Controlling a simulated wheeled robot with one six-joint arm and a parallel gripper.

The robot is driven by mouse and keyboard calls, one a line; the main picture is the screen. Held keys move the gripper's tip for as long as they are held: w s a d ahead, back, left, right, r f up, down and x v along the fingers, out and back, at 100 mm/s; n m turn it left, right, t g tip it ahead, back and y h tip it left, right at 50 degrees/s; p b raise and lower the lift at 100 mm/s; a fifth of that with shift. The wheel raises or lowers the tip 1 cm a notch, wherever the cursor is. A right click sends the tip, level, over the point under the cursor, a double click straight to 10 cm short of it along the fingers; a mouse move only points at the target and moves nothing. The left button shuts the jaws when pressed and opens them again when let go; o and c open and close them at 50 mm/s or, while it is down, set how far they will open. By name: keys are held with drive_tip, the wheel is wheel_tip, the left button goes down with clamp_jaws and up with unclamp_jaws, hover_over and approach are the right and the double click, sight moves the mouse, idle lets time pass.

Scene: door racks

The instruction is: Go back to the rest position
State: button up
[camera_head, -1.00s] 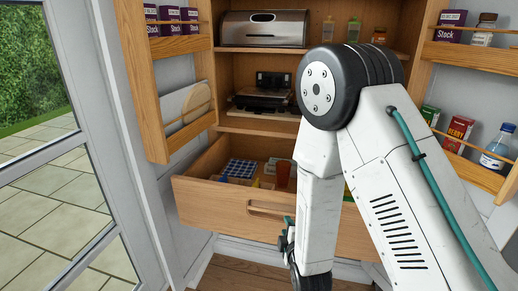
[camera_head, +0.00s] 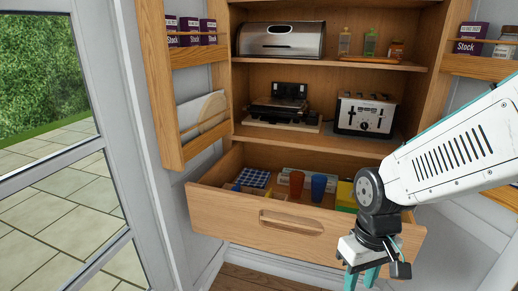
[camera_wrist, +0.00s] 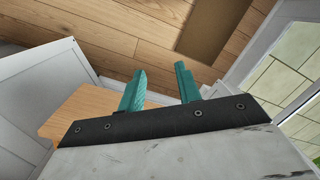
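My gripper (camera_head: 362,277) is at the lower right of the head view, in front of the right part of the open drawer and low beside its front. Its teal fingers point down and run toward the bottom edge of the picture. In the wrist view my gripper (camera_wrist: 160,88) shows two teal fingers spread apart with nothing between them, over the wooden floor (camera_wrist: 100,35). My white arm comes in from the right edge of the head view.
The wooden drawer (camera_head: 225,213) is pulled out and holds cups and boxes. Open door racks (camera_head: 158,75) stand left and right. A glass door (camera_head: 60,180) is far left.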

drive_tip(key=s+d+r+m+t, duration=0.1)
drive_tip(key=s+d+r, duration=0.2)
drive_tip(key=r, duration=0.4)
drive_tip(key=s+d+r+m+t, duration=0.1)
drive_tip(key=s+d+r+m, duration=0.1)
drive_tip(key=s+r, duration=0.4)
drive_tip(key=shift+s+d+r, duration=0.25)
drive_tip(key=shift+d+r, duration=0.45)
drive_tip(key=shift+r, duration=0.05)
